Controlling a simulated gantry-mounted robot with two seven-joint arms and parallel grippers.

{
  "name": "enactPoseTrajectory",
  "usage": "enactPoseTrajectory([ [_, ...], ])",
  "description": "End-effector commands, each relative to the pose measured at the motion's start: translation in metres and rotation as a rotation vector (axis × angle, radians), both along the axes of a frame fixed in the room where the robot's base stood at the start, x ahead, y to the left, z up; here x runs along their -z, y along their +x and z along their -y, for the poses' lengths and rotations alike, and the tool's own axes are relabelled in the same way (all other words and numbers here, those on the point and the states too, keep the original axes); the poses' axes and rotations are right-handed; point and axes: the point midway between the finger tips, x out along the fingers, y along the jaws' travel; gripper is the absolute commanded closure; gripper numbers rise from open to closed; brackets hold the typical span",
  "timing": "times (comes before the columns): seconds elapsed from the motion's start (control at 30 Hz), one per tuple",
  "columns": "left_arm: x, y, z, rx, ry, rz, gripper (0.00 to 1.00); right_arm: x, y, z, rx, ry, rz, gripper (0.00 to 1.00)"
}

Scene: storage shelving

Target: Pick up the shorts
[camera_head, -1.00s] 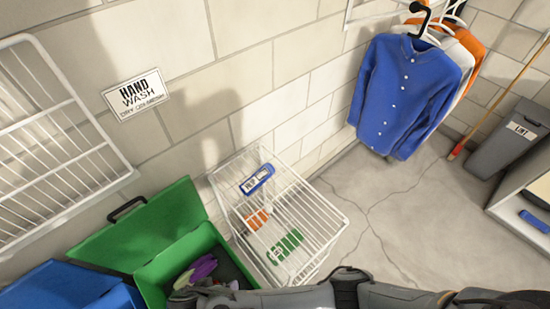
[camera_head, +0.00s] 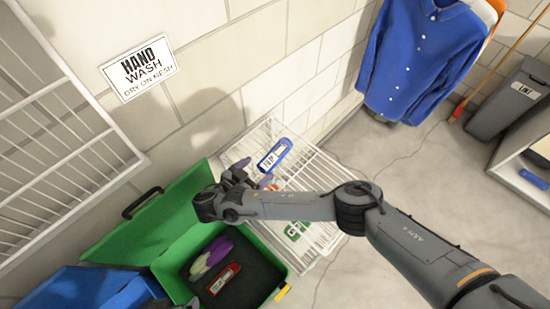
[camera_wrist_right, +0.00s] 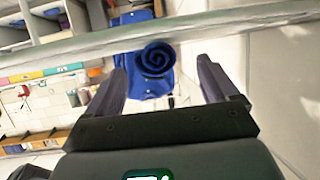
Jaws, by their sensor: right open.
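I cannot make out the shorts for certain. A green bin (camera_head: 277,264) stands open at the lower middle of the head view, with a purple and white cloth (camera_head: 212,255) and a red labelled item (camera_head: 224,279) inside. My right gripper (camera_head: 252,173) is above and beyond the bin, in front of the white wire basket, open. In the right wrist view my right gripper (camera_wrist_right: 161,75) has its fingers spread, with a blue spiral-shaped thing (camera_wrist_right: 157,58) seen between them. I cannot tell its distance, and no contact with the fingers shows.
A blue bin (camera_head: 85,288) is at lower left. A blue shirt (camera_head: 415,60) hangs at upper right. A white wire rack (camera_head: 60,150) is on the left wall.

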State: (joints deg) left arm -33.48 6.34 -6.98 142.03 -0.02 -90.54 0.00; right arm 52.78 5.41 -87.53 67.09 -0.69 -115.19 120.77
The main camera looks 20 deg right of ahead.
Motion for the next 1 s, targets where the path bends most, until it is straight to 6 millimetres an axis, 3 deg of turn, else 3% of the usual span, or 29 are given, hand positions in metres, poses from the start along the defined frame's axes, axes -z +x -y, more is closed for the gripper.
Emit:
enactPoseTrajectory([
  [0.43, 0.022, 0.002, -0.003, 0.005, 0.012, 0.006, 0.05, 0.009, 0.01, 0.02, 0.0, 0.001, 0.0, 0.13],
  [0.7, 0.017, 0.002, -0.004, 0.008, 0.015, 0.005, 0.05, 0.014, 0.024, 0.047, 0.0, -0.001, -0.003, 0.13],
  [0.97, 0.017, 0.002, -0.003, 0.005, 0.011, 0.007, 0.05, 0.016, 0.026, 0.049, -0.002, 0.001, -0.002, 0.13],
  [1.0, 0.017, 0.002, -0.003, 0.004, 0.01, 0.007, 0.05, 0.016, 0.026, 0.049, -0.002, 0.001, -0.002, 0.18],
])
